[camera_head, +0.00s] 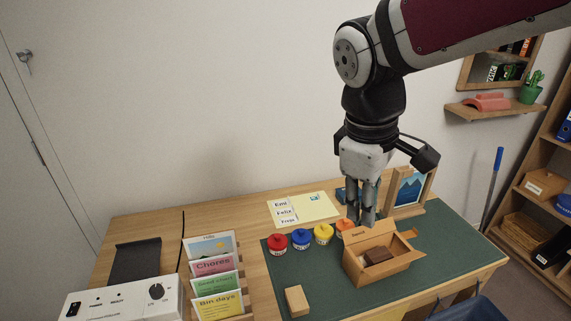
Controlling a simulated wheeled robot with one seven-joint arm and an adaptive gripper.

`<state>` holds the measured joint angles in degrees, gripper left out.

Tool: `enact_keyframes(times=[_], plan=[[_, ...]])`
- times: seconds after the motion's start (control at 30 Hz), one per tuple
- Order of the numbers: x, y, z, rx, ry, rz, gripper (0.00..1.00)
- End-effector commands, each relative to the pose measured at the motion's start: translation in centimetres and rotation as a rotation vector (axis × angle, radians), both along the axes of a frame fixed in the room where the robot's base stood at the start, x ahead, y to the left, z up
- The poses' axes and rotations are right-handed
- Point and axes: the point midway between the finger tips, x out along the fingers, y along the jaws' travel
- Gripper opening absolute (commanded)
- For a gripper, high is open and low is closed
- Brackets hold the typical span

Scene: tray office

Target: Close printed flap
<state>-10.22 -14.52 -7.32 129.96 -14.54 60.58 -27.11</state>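A small cardboard box (374,275) stands on the green mat, towards its right side. Its top is open, and a brown block (377,255) shows inside. One flap (405,244) sticks out at the right, and another (369,237) stands up along the back edge. Dark print on the back flap is too small to read. My gripper (362,217) points down just above and behind the box's back left part. Its fingers look close together, but I cannot tell whether they touch or hold anything.
Red, blue, yellow and orange pots (301,238) stand in a row left of the box. A wooden block (296,301) lies at the mat's front left. A framed picture (410,189) stands behind the box. Cards (217,285) in a rack stand at the left.

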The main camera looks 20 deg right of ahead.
Motion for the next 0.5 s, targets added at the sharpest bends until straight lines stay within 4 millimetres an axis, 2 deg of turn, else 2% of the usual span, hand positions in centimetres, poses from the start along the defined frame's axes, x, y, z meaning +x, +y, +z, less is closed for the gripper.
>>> enact_keyframes(times=[0.03,0.5], plan=[[2.0,-0.3,-2.3,-0.041,0.066,0.071,0.23],[15.1,-3.7,-16.8,-0.423,0.730,0.749,0.23]])
